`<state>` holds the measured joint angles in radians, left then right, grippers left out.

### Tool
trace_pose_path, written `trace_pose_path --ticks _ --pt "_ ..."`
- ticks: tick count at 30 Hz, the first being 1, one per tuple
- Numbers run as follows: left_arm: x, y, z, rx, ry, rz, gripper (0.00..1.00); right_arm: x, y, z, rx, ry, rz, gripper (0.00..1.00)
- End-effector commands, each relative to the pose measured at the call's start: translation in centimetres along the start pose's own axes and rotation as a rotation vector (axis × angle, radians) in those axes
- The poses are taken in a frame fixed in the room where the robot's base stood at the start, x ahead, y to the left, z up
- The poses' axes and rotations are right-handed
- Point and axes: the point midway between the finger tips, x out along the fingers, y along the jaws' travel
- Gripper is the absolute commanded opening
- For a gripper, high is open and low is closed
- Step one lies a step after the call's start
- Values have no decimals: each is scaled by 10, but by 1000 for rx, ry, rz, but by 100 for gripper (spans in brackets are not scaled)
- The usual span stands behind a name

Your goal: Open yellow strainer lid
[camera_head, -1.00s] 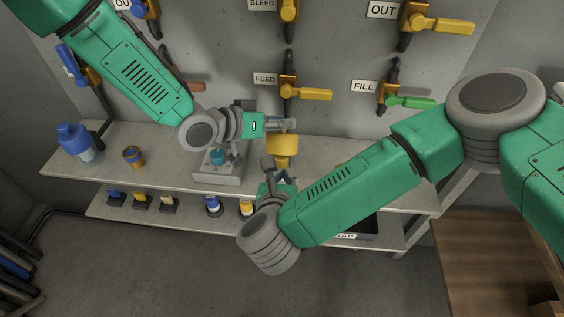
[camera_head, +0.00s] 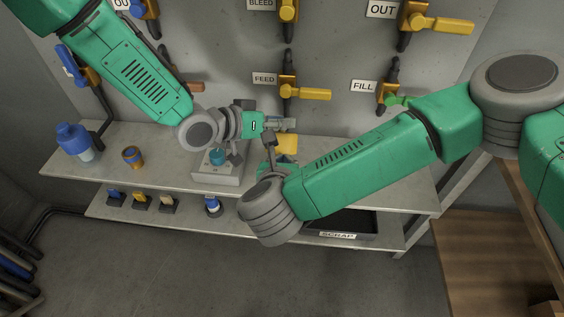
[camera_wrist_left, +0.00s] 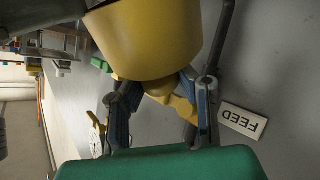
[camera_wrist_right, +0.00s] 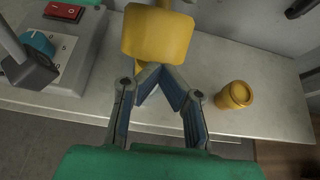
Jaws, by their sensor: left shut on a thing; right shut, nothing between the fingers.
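The yellow strainer (camera_head: 288,143) hangs below the FEED valve in the head view, partly covered by my arms. Its wide yellow cup fills the top of the left wrist view (camera_wrist_left: 158,38) and stands above the fingertips in the right wrist view (camera_wrist_right: 157,36). My left gripper (camera_head: 284,124) comes in from the left at the strainer's upper part; in its wrist view its fingers (camera_wrist_left: 160,84) are shut on the strainer's narrow end. My right gripper (camera_wrist_right: 156,70) is shut and empty, its tips just below the cup; whether they touch it I cannot tell.
A grey box with a blue knob (camera_wrist_right: 38,42) and red switch (camera_wrist_right: 64,11) stands left of the strainer on the shelf (camera_wrist_right: 192,118). A small yellow container (camera_wrist_right: 235,95) stands to the right. The FEED handle (camera_head: 310,94) juts out above. A SCRAP tray (camera_head: 350,222) lies below.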

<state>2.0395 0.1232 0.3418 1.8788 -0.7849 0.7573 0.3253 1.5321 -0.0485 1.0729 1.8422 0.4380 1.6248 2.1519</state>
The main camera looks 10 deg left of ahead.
Motion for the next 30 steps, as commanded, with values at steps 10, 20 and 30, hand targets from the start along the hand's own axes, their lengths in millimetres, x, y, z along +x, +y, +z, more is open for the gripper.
trace_pose_path --ticks 10,20,30 --pt "-1 5 4 -1 -9 10 47 3 -2 12 9 -27 -13 0" --pt "-32 0 3 -3 -5 6 47 3 0 10 7 -23 -13 0" --pt "-100 -1 2 -5 -1 9 47 3 1 7 4 -16 -9 0"
